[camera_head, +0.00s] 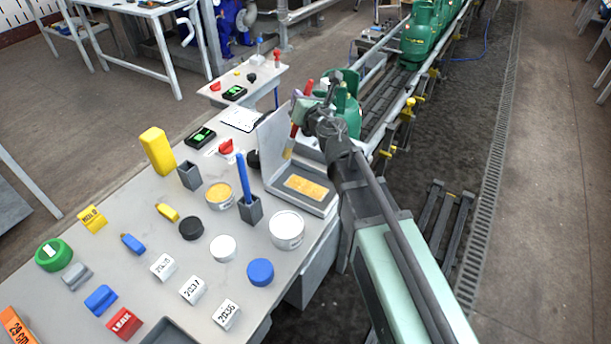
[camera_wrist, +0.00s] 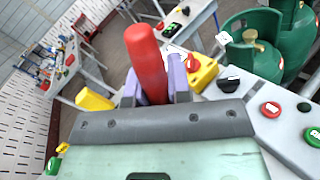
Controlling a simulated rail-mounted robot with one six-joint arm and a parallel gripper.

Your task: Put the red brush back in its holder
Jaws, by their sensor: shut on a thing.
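The red brush (camera_head: 295,131) is held in my gripper (camera_head: 300,112), bristle end down and slightly tilted. Its tan bristles hang in front of the raised lid of the ink pad case, apart from the table as far as I can tell. In the wrist view the red handle (camera_wrist: 146,55) stands up between the purple fingers of my gripper (camera_wrist: 157,88). A grey square holder (camera_head: 189,177) stands on the table to the left and looks empty. A second grey holder (camera_head: 251,211) has a blue brush (camera_head: 243,178) standing in it.
The open pad case (camera_head: 320,207) with a yellow pad (camera_head: 306,187) lies below the brush. A yellow block (camera_head: 158,151), tins (camera_head: 286,230), (camera_head: 219,195) and several stamps crowd the table. Green gas cylinders (camera_head: 419,38) stand on the conveyor behind my arm.

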